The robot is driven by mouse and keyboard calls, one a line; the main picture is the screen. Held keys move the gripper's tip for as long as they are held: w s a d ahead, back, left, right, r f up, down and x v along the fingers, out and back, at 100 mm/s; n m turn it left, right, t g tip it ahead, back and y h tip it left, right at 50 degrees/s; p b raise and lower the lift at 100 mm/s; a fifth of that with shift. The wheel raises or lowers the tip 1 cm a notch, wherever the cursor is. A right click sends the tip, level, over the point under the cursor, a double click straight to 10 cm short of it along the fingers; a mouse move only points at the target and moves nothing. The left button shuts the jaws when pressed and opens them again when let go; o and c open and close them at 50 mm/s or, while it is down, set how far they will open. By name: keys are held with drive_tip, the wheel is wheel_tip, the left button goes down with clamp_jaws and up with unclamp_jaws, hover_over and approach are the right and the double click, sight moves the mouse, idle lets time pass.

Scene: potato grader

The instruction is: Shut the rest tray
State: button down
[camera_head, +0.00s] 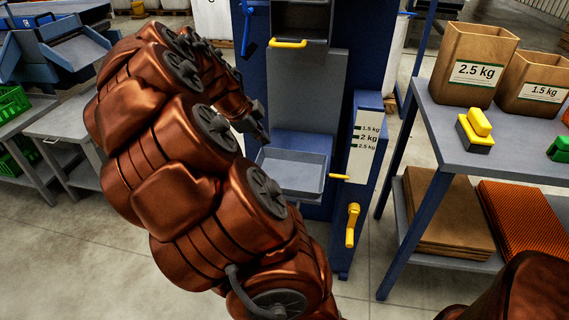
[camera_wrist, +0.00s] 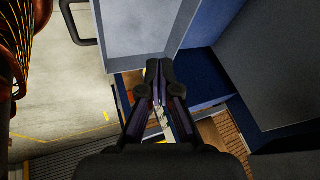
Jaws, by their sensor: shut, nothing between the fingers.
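The rest tray, a shallow grey tray (camera_head: 291,180), juts out from the front of the blue machine, below its upright grey panel (camera_head: 305,95). It looks empty in the head view. My gripper (camera_head: 262,135) is at the tray's back left, at or just above its rim; I cannot tell whether it touches. In the wrist view my gripper (camera_wrist: 160,72) has its fingertips together with nothing between them. A pale grey tray surface (camera_wrist: 140,28) lies right beyond the fingertips there.
A yellow lever (camera_head: 340,177) and a yellow crank (camera_head: 352,225) sit right of the tray. A weight scale label (camera_head: 367,137) is above them. A shelf table (camera_head: 480,140) with paper bags (camera_head: 475,65) stands at the right. The floor in front is partly clear.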

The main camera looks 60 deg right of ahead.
wheel_tip(320, 180, down, 2)
drive_tip(key=d+m, duration=0.1)
drive_tip(key=d, duration=0.2)
drive_tip(key=b, duration=0.2)
approach(290, 155)
drive_tip(key=s+f, duration=0.1)
drive_tip(key=s+a+f, duration=0.1)
drive_tip(key=f, duration=0.1)
drive_tip(key=shift+s+a+f, duration=0.1)
drive_tip(key=shift+s+f, duration=0.1)
drive_tip(key=shift+f, duration=0.05)
drive_tip(key=shift+w+d+f, duration=0.2)
drive_tip(key=shift+d+f, duration=0.1)
drive_tip(key=shift+d, duration=0.3)
drive_tip(key=shift+w+d+f, duration=0.15)
drive_tip(key=shift+d+f, duration=0.15)
drive_tip(key=shift+d, duration=0.25)
drive_tip(key=shift+w+d+f, duration=0.15)
drive_tip(key=shift+w+d, duration=0.15)
drive_tip(key=shift+d, duration=0.5)
